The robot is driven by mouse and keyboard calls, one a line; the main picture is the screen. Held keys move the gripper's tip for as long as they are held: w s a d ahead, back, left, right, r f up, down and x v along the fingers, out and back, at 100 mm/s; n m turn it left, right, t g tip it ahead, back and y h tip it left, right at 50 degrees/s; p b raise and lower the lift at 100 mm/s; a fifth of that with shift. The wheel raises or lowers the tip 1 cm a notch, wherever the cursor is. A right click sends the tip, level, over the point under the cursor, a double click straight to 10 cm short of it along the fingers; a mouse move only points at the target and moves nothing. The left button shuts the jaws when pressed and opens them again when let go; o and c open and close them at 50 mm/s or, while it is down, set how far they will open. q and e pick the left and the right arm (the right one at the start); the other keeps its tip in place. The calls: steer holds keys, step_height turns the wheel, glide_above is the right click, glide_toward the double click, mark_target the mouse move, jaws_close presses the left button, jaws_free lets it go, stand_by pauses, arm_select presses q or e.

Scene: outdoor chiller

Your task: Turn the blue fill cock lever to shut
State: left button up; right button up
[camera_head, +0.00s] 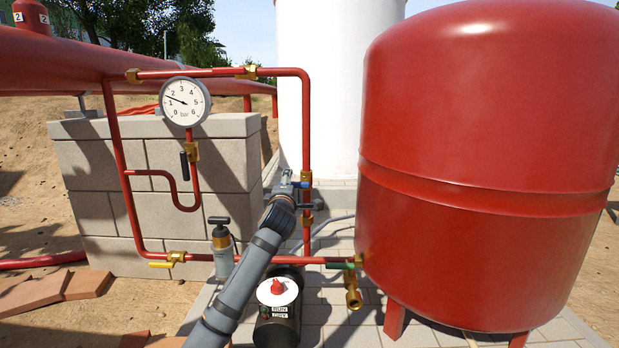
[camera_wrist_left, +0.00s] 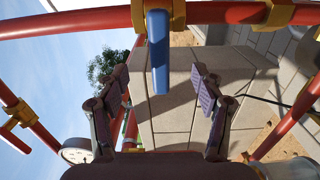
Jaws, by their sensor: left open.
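The blue fill cock lever (camera_head: 300,185) sits on a brass valve in the vertical red pipe (camera_head: 306,120), right of the gauge. In the left wrist view the blue lever (camera_wrist_left: 158,52) sticks out across the pipe, square to it. My left gripper (camera_head: 290,192) is at the lever in the head view and partly hides it. In the wrist view its two fingers (camera_wrist_left: 158,85) are spread wide. The lever's free end lies between the fingertips, with a gap on both sides; I see no contact. My right gripper is not in view.
A round pressure gauge (camera_head: 185,101) and a black lever (camera_head: 185,166) are left of the pipe. A yellow lever (camera_head: 161,264) and a green lever (camera_head: 340,265) are on the lower pipe. A pump (camera_head: 278,312) stands below my arm. A large red tank (camera_head: 490,150) fills the right.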

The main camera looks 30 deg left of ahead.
arm_select(q)
steer(key=b+v, duration=0.2)
steer(key=v, duration=0.5)
steer(key=shift+b, duration=0.35)
steer(key=v, duration=1.2)
